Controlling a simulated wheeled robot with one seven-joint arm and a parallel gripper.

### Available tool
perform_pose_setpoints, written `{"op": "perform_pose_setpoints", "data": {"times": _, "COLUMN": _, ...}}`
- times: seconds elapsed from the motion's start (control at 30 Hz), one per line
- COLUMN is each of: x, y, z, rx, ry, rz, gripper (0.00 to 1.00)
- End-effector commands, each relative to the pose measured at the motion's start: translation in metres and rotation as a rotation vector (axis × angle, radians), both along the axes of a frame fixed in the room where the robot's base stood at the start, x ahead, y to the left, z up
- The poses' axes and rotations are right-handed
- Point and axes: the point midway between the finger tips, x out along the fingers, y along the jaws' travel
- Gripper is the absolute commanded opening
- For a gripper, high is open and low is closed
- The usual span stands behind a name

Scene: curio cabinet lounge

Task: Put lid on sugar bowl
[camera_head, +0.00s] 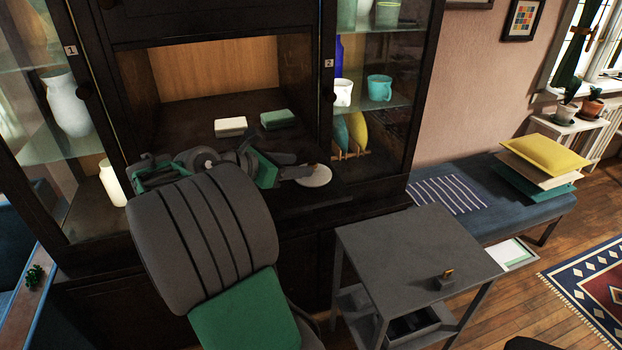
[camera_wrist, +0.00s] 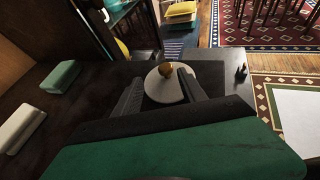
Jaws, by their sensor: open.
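A pale round disc (camera_head: 314,177) with a brown knob, which looks like the lid, lies on the dark cabinet ledge at the front of the niche. My gripper (camera_wrist: 159,78) is open, with one finger on each side of the disc. I cannot tell whether the fingers touch it. In the head view my gripper (camera_head: 297,171) is at the disc's left, partly hidden by my arm. I cannot make out a sugar bowl in either view.
A white block (camera_head: 230,126) and a green block (camera_head: 278,118) lie in the niche. Glass-doored shelves with a white mug (camera_head: 343,92) and a turquoise mug (camera_head: 380,88) stand right. A grey side table (camera_head: 400,240) bears a small dark object (camera_head: 446,281) and has free room.

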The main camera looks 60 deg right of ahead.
Motion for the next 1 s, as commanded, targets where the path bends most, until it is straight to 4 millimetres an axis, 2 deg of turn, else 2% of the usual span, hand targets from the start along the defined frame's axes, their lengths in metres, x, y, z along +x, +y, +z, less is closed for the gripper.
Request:
{"op": "perform_pose_setpoints", "data": {"times": 0.1, "x": -0.008, "y": -0.010, "z": -0.003, "rx": 0.001, "ry": 0.049, "rz": -0.001, "gripper": 0.49}}
{"op": "perform_pose_setpoints", "data": {"times": 0.5, "x": -0.038, "y": -0.062, "z": -0.022, "rx": 0.003, "ry": 0.045, "rz": 0.001, "gripper": 0.49}}
{"op": "perform_pose_setpoints", "data": {"times": 0.77, "x": -0.039, "y": -0.067, "z": -0.025, "rx": 0.002, "ry": 0.043, "rz": 0.005, "gripper": 0.49}}
{"op": "perform_pose_setpoints", "data": {"times": 1.0, "x": -0.039, "y": -0.066, "z": -0.024, "rx": 0.002, "ry": 0.043, "rz": 0.005, "gripper": 0.30}}
